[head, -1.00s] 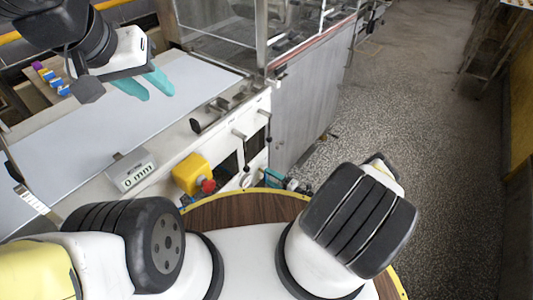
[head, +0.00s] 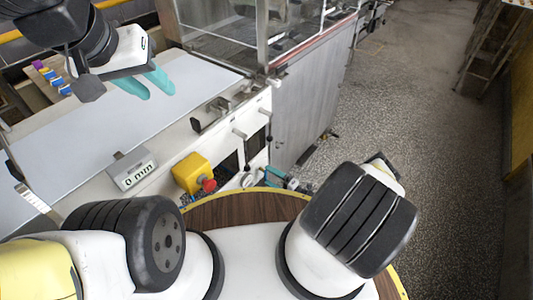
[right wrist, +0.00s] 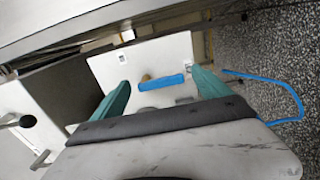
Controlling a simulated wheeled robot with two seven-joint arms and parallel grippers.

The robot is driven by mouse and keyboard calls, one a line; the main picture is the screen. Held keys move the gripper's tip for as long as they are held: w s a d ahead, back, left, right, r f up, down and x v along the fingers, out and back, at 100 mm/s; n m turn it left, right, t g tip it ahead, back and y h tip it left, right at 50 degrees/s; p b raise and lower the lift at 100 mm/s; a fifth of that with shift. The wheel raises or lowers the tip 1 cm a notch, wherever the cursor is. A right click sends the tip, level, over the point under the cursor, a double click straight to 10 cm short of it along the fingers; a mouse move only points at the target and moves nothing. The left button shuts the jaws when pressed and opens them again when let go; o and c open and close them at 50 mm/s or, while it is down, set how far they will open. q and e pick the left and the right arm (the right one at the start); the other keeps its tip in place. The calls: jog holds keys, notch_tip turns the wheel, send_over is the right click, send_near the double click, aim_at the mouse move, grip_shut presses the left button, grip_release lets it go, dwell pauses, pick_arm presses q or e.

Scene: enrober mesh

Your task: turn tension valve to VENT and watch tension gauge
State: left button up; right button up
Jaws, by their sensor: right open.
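The valve's blue lever (right wrist: 162,83), with a brass part at its left end, lies across a pale panel (right wrist: 165,55) in the right wrist view. My right gripper (right wrist: 160,85) is open, its teal fingers on either side of the lever with a gap to each end. I cannot tell whether it is level with the lever. Small panel labels are unreadable. My left gripper (head: 147,84) is open and empty above the pale belt.
A display reading 0 mm (head: 133,170) and a yellow box with a red button (head: 192,173) stand at the machine's near edge. A blue hose (right wrist: 285,95) loops right of the panel. The speckled floor (head: 400,110) at right is clear.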

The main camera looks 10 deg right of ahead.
jog(key=v, duration=0.7)
jog(key=shift+s+d, duration=0.3)
jog(key=shift+s, duration=0.05)
jog(key=w+r+n+g+h, duration=0.15)
jog(key=r+n+g, duration=0.45)
jog(key=r+n, duration=1)
jog(key=w+r+n+g+h, duration=0.15)
jog(key=r+n+g, duration=0.7)
jog(key=r, duration=1.35)
jog(key=s+a+r+n+t+h, duration=0.1)
jog(key=s+r+n+h, duration=0.1)
jog(key=s+r+n, duration=0.3)
jog(key=s+a+r+n+t+h, duration=0.1)
jog(key=r+n, duration=0.2)
jog(key=r, duration=0.4)
jog(key=s+a+r+n+t+h, duration=0.1)
jog(key=s+r+n+h, duration=0.15)
jog(key=r+n, duration=0.2)
jog(key=s+r+n+t+h, duration=0.1)
jog(key=s+r+n+t, duration=0.1)
jog(key=s+r+n, duration=0.2)
jog(key=s+r+n+t+h, duration=0.1)
jog(key=s+r+n+t, duration=0.2)
jog(key=s, duration=0.7)
jog(key=shift+r+n, duration=0.9)
jog(key=shift+r, duration=0.4)
jog(key=shift+d, duration=0.1)
